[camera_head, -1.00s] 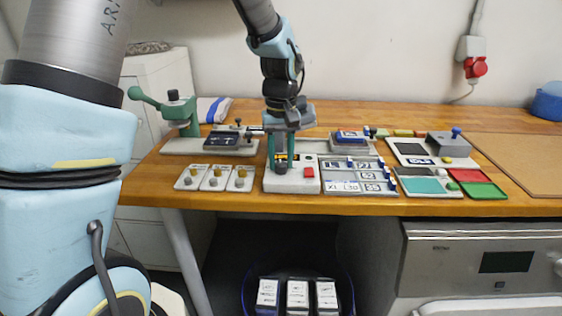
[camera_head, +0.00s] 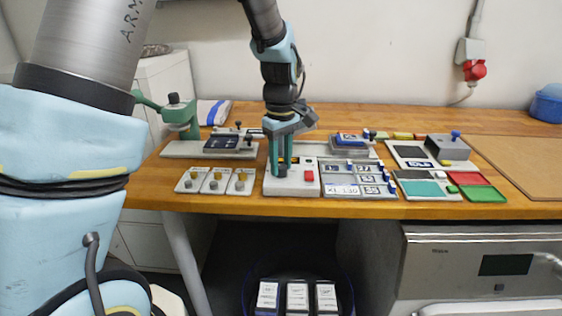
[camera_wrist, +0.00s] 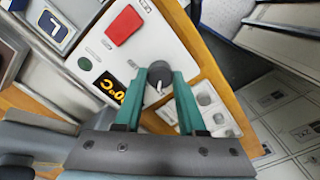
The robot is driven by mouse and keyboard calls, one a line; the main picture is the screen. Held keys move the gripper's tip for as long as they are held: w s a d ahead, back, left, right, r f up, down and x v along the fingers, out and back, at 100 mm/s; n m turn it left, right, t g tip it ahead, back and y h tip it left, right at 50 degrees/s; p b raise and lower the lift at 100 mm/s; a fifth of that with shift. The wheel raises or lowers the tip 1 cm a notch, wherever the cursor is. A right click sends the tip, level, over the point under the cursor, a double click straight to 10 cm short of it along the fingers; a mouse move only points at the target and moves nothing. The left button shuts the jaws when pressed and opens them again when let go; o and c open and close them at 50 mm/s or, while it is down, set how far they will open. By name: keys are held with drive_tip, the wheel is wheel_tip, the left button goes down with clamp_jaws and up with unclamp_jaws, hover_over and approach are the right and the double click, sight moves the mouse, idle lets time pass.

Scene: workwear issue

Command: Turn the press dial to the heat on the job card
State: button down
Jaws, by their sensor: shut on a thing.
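The press dial (camera_wrist: 160,72) is a dark round knob with a pale pointer mark, on the white panel (camera_wrist: 165,18) of the press unit. My gripper (camera_head: 281,172) points down at the unit's front left. Its green fingers (camera_wrist: 158,84) are shut on the dial, one on each side. Beside the dial, an amber display (camera_wrist: 115,93) shows inverted in the wrist view; "0°C" is legible and the leading digit is partly covered by a finger. I cannot pick out the job card for certain or read a heat on one.
A red button (camera_wrist: 123,25) and a dark green round button (camera_wrist: 85,63) sit on the panel. Left stand three small knob plates (camera_head: 215,181) and a green lever press (camera_head: 178,115). Right are a grey tray of labelled tiles (camera_head: 333,178) and coloured pads (camera_head: 422,188).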

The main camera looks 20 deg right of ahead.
sight(281, 166)
idle(0.3)
drive_tip(key=c, duration=0.5)
unclamp_jaws()
wheel_tip(281, 166, up, 11)
drive_tip(key=b, duration=0.2)
drive_tip(key=shift+f, duration=0.15)
drive_tip(key=w+a+f+m, duration=0.1)
drive_tip(key=a+f, duration=0.2)
drive_tip(key=a, duration=0.5)
drive_tip(key=w+a+f+m, duration=0.1)
drive_tip(key=a+f, duration=0.1)
drive_tip(key=a, duration=0.6)
drive_tip(key=s+a+f+m, duration=0.1)
drive_tip(key=s+a+f, duration=0.1)
drive_tip(key=a, duration=0.5)
drive_tip(key=s+a+f+m+t, duration=0.1)
drive_tip(key=s+a+f+m, duration=0.1)
drive_tip(key=a, duration=0.5)
drive_tip(key=shift+s+f+t, duration=0.3)
drive_tip(key=shift+s+f, duration=0.4)
drive_tip(key=shift+s, duration=0.2)
